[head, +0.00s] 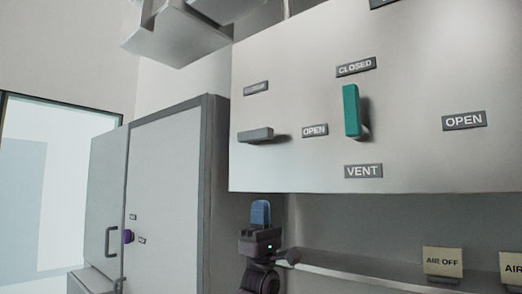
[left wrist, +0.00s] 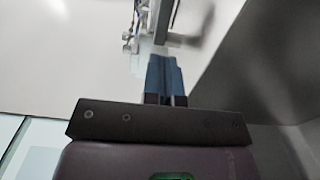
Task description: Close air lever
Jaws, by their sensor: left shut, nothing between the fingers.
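A panel (head: 410,120) carries two levers in the head view. The teal lever (head: 351,110) stands upright below a "CLOSED" label (head: 356,67), with "OPEN" (head: 464,120) to its right and "VENT" (head: 363,171) below. The grey lever (head: 255,135) lies horizontal beside another "OPEN" label (head: 315,130); the label above it (head: 256,88) is unreadable. I cannot tell which is the air lever. My left gripper (head: 260,204) is upright below the panel's lower left edge, shut, empty and apart from both levers. Its blue fingers (left wrist: 164,75) also show together in the left wrist view. My right gripper is out of view.
A grey cabinet (head: 165,180) with a handle and a purple knob (head: 128,237) stands at left. A shelf (head: 370,272) runs under the panel, with an "AIR OFF" sign (head: 442,262) and another cut-off sign (head: 511,268). A grey fixture (head: 175,30) hangs at the top left.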

